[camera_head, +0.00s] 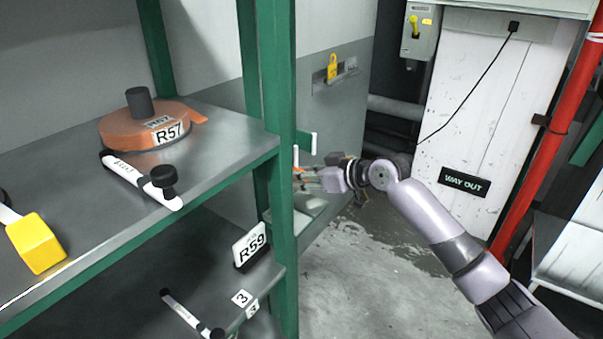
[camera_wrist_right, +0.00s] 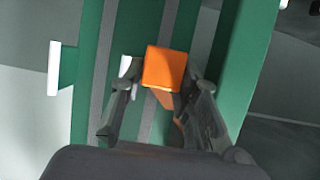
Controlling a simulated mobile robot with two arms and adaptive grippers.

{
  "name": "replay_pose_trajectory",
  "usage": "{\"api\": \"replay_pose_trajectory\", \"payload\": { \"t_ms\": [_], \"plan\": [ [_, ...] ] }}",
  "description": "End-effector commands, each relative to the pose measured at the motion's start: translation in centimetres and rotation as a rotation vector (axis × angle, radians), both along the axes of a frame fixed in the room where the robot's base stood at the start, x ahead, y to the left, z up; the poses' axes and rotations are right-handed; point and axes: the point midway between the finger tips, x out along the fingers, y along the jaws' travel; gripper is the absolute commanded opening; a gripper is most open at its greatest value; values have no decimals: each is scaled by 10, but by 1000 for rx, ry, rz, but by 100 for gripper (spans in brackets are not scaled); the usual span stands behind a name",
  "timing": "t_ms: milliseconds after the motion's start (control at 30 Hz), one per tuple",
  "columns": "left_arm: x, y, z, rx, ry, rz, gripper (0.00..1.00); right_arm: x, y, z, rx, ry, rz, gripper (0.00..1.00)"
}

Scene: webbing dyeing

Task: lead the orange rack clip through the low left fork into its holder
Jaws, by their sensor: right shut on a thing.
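The orange rack clip (camera_wrist_right: 165,67) is between the fingers of my right gripper (camera_wrist_right: 160,105) in the right wrist view, in front of a green upright. In the head view my right gripper (camera_head: 312,180) is shut on it beside the green post (camera_head: 281,120), and only small orange bits show. A green bracket with a white tip (camera_head: 313,143) sticks out from the post just above the gripper; its white tip also shows left of the clip in the wrist view (camera_wrist_right: 53,68). A second white tip (camera_wrist_right: 125,66) is partly hidden behind the clip. I cannot make out the holder. My left gripper is not in view.
An orange reel marked R57 (camera_head: 150,125), a white bar with a black knob (camera_head: 140,180) and a yellow block (camera_head: 36,243) are on the upper shelf (camera_head: 225,130). An R59 plate (camera_head: 250,245) stands on the lower shelf. The floor (camera_head: 360,270) below my right arm is clear.

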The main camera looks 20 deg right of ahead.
Motion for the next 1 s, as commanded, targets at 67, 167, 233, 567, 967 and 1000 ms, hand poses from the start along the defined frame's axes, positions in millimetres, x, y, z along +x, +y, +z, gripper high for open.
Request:
{"api": "replay_pose_trajectory", "payload": {
  "t_ms": [67,167,233,567,967,1000],
  "plan": [
    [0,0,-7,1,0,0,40,0,0,-11,0,2,1,1],
    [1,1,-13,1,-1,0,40,-1,1,-20,0,2,1,1],
    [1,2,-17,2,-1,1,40,-1,1,-26,0,2,1,1],
    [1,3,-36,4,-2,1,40,-2,2,-56,1,1,1,1],
    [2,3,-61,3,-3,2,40,-2,4,-92,2,0,1,1],
    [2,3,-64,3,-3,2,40,-2,4,-95,2,0,1,1]
  ]
}}
